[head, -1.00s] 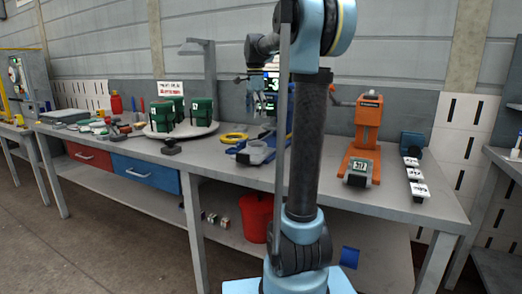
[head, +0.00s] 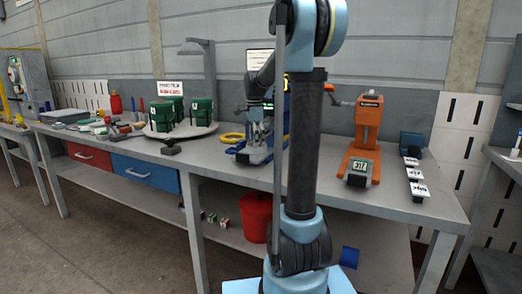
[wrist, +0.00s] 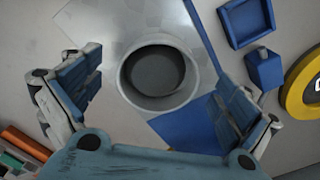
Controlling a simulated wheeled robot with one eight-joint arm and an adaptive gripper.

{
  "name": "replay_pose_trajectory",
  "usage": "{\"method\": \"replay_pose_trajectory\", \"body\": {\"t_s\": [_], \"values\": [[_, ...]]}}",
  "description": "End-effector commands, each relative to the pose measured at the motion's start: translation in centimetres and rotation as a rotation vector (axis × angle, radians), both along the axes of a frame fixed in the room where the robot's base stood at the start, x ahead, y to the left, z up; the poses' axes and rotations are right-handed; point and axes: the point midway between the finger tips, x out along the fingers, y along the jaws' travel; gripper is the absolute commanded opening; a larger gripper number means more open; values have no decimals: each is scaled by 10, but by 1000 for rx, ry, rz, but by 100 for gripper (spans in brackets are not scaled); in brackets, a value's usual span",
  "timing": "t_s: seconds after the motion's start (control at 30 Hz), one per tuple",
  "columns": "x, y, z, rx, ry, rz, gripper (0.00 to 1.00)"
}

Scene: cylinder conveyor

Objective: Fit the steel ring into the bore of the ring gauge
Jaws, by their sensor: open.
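A round grey metal piece with a wide open bore (wrist: 157,75) stands on the bench in the wrist view. I cannot tell whether it is the steel ring or the ring gauge. My gripper (wrist: 163,95) is open, one finger to each side of the piece, with gaps between. In the head view my gripper (head: 261,132) hangs low over the blue fixture (head: 259,154). The fingers and arm partly hide what stands there. No second grey ring can be made out.
A yellow ring (head: 231,138) lies left of the fixture. A small blue tray (wrist: 245,22) and a blue block (wrist: 264,68) sit close to the right finger. An orange press (head: 366,135) stands on the right. Green containers (head: 163,112) stand on a turntable at left.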

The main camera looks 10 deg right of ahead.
Motion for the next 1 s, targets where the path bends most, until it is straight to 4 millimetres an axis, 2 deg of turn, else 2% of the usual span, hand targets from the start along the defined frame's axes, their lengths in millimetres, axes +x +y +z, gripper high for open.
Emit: {"method": "replay_pose_trajectory", "body": {"t_s": [0.13, 0.37, 0.4, 0.6, 0.63, 0.73, 0.77, 1.0], "values": [[0, 0, -11, 0, 0, 0, 97], [0, -1, -13, 0, 0, -1, 97], [0, -1, -13, 0, 0, -1, 95], [0, -1, -12, 0, 0, -2, 50], [0, -1, -12, 0, 0, -2, 46], [0, -1, -12, 0, 0, -2, 46], [0, -2, -12, 0, 0, -2, 42], [0, -2, -9, 0, 0, -2, 42]]}}
